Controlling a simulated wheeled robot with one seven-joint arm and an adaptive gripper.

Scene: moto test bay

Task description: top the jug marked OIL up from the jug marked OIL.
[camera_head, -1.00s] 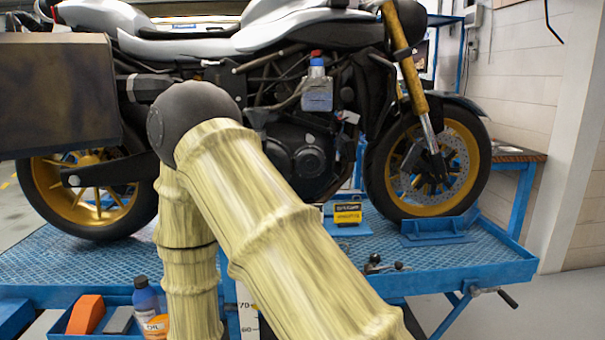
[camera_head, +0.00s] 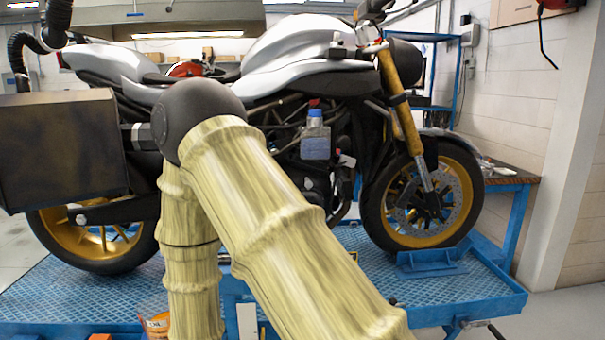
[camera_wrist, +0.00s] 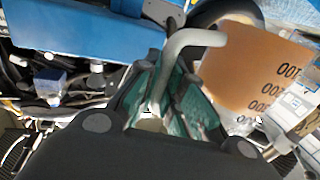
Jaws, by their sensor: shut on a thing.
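In the wrist view my gripper (camera_wrist: 172,95) has its teal fingers shut around a grey bent bar, which looks like a jug's handle (camera_wrist: 195,40). Beside it is a clear jug (camera_wrist: 250,70) with orange-brown contents and black scale figures, upside down in this view. Its OIL mark does not show here. In the head view an orange jug with a label reading like OIL (camera_head: 157,325) shows at the bottom edge, partly hidden by my arm. My gripper and the held jug are hidden in the head view.
A motorcycle (camera_head: 290,50) stands on a blue lift table (camera_head: 90,295). A blue-topped bottle (camera_head: 315,140) is at its engine. A blue wheel chock (camera_head: 430,262) is by the front wheel. The table's right end (camera_head: 480,290) looks clear.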

